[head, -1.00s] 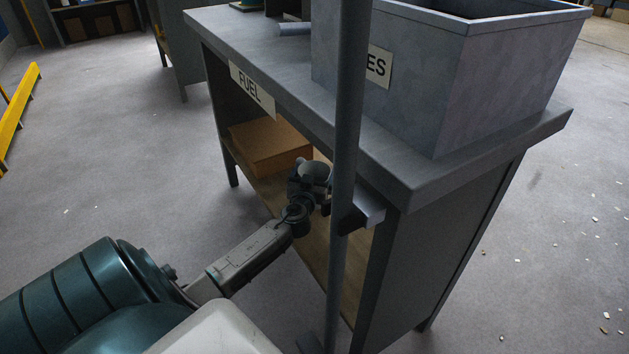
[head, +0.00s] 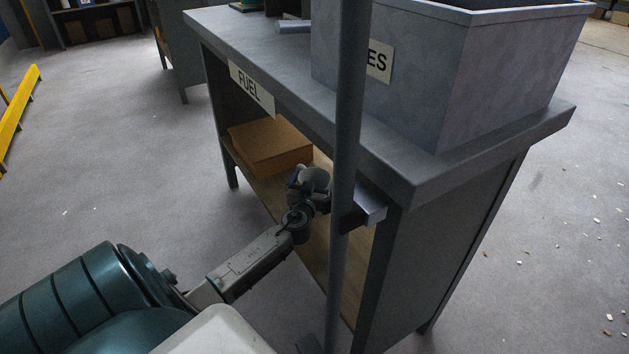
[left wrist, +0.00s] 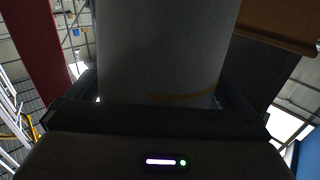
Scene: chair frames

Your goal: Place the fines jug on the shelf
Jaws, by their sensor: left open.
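In the head view my left gripper (head: 312,182) is at the open front of the bench, over the edge of its lower wooden shelf (head: 322,262). A grey round shape shows at the gripper, too small to make out well. In the left wrist view a pale grey body with an orange band, probably the fines jug (left wrist: 165,50), stands between the spread fingers of the left gripper (left wrist: 160,95). Whether the fingers touch it I cannot tell. The jug's base is hidden. My right gripper is not in view.
A brown box (head: 268,146) lies on the lower shelf, left of my gripper. The shelf between box and right end looks clear. A grey pole hides part of it.

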